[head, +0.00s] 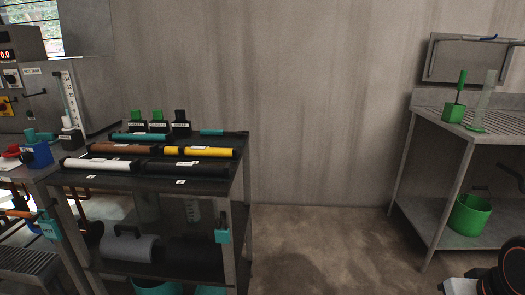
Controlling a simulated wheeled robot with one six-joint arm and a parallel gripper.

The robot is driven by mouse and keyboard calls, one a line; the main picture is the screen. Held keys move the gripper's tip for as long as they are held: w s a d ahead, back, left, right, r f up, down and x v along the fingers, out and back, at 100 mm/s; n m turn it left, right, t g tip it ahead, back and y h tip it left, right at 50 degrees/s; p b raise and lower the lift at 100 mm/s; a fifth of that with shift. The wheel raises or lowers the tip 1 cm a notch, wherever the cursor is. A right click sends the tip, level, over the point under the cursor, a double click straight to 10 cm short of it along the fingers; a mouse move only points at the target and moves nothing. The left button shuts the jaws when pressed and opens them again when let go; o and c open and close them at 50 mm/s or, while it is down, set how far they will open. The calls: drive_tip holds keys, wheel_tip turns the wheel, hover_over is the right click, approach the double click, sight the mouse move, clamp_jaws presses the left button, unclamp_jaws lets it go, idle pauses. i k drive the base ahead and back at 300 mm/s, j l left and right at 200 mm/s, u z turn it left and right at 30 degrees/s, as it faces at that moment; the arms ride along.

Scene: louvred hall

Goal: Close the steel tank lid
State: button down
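I cannot make out a steel tank or its lid for certain in the head view. A grey control box (22,82) with a small label, knobs and a red display stands at the upper left. My gripper is not in view. Dark rounded parts at the lower right corner look like my arm, cut off by the picture edge.
A dark two-level cart (238,168) holds several coloured rolls and green- and black-topped bottles. A steel rack (433,118) at the right carries a green brush holder (454,110), with a green bucket (468,216) below. A grey panel (452,72) stands behind it. Floor between (320,235) is clear.

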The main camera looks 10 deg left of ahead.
sight(86, 25)
drive_tip(key=i+l+u, duration=0.25)
drive_tip(key=i+u, duration=0.2)
drive_tip(key=i+l+u, duration=0.9)
drive_tip(key=l, duration=0.25)
drive_tip(key=i+l+u, duration=0.4)
drive_tip(key=l, duration=0.15)
drive_tip(key=i+l+u, duration=0.15)
drive_tip(key=l, duration=0.2)
drive_tip(key=i+l+u, duration=0.2)
drive_tip(key=l, duration=0.15)
drive_tip(key=i+l+u, duration=0.2)
drive_tip(key=l, duration=0.15)
drive_tip(key=l+u, duration=0.2)
drive_tip(key=l, duration=0.15)
drive_tip(key=i, duration=0.05)
